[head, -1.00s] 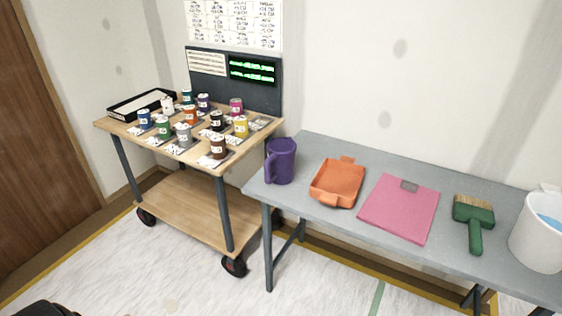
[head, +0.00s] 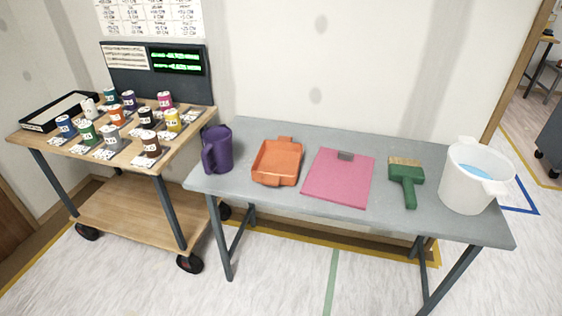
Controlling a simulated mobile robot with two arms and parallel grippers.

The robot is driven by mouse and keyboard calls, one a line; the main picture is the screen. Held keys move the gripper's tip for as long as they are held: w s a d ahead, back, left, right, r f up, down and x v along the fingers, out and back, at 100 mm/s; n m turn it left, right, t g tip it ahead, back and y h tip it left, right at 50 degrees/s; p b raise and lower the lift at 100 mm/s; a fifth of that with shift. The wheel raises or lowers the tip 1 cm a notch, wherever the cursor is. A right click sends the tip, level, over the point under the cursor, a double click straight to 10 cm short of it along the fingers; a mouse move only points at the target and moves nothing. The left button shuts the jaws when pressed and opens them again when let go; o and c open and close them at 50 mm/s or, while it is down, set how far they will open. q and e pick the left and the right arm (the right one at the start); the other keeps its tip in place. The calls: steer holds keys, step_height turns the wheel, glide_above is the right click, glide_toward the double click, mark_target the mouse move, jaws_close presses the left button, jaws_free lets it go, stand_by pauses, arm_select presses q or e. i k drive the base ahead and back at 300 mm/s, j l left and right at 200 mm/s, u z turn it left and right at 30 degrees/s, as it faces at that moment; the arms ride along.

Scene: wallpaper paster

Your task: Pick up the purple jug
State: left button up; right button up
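The purple jug (head: 219,150) stands upright at the left end of the grey table (head: 265,205) in the head view. Its handle faces the front left. Nothing touches it. Neither of my grippers shows in the head view.
Right of the jug lie an orange tray (head: 277,161), a pink clipboard (head: 338,178), a green brush (head: 407,185) and a white bucket (head: 471,180) with blue inside. A wooden cart (head: 125,213) with several small cans stands close at the left. The floor in front is clear.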

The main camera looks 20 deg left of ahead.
mark_target(217, 153)
steer(key=i+l, duration=0.15)
steer(key=i, duration=0.15)
steer(key=i+l, duration=0.1)
steer(key=i, duration=0.15)
steer(key=i+l+u, duration=0.15)
steer(key=u, duration=0.2)
steer(key=i+l+u, duration=0.65)
steer(key=k+j, duration=0.05)
steer(key=j, duration=0.05)
